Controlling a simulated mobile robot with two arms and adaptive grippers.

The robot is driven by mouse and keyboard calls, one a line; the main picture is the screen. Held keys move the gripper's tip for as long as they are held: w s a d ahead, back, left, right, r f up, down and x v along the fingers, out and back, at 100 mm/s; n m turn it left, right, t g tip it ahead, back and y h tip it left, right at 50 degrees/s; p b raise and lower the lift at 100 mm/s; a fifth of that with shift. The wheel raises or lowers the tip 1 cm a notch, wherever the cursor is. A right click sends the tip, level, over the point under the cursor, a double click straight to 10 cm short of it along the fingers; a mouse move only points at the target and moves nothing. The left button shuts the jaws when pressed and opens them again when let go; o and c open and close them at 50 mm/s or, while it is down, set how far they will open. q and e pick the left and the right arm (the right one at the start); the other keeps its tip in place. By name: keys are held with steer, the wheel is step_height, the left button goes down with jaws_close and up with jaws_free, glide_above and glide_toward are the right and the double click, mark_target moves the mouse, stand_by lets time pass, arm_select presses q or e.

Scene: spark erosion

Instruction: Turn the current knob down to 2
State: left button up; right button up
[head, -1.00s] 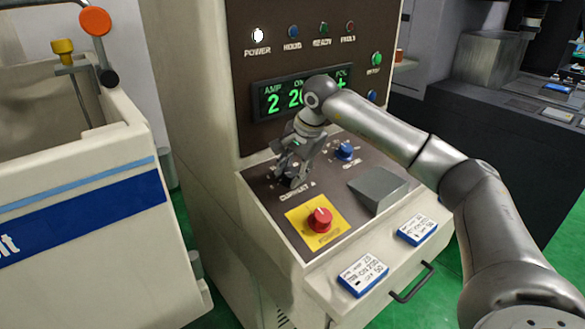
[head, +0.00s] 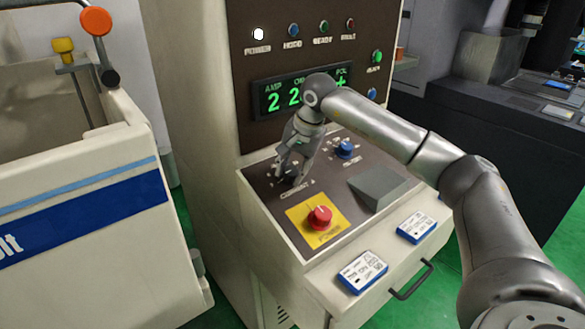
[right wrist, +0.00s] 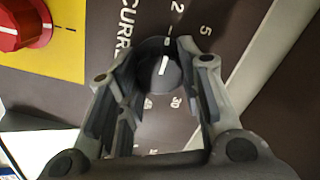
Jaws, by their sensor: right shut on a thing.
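The current knob (right wrist: 160,72) is dark with a white pointer line. In the right wrist view it stands between the two fingertips of my right gripper (right wrist: 165,68), and its pointer points up the picture, toward the side with the printed 2. The right gripper (head: 291,172) is shut on the knob at the panel's left, above the "CURRENT A" label. In the head view the fingers partly hide the knob. The green display (head: 278,98) reads 2 under AMP; my arm hides part of its middle. My left gripper is not in view.
A red knob (head: 320,217) on a yellow plate sits just in front of the current knob. A blue knob (head: 344,150) and a grey wedge-shaped block (head: 378,188) stand to the right. Two blue-and-white cards (head: 362,272) (head: 417,228) lie on the front ledge.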

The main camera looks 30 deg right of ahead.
steer(key=o, duration=1.1)
steer(key=shift+c, duration=0.2)
steer(key=v, duration=1.2)
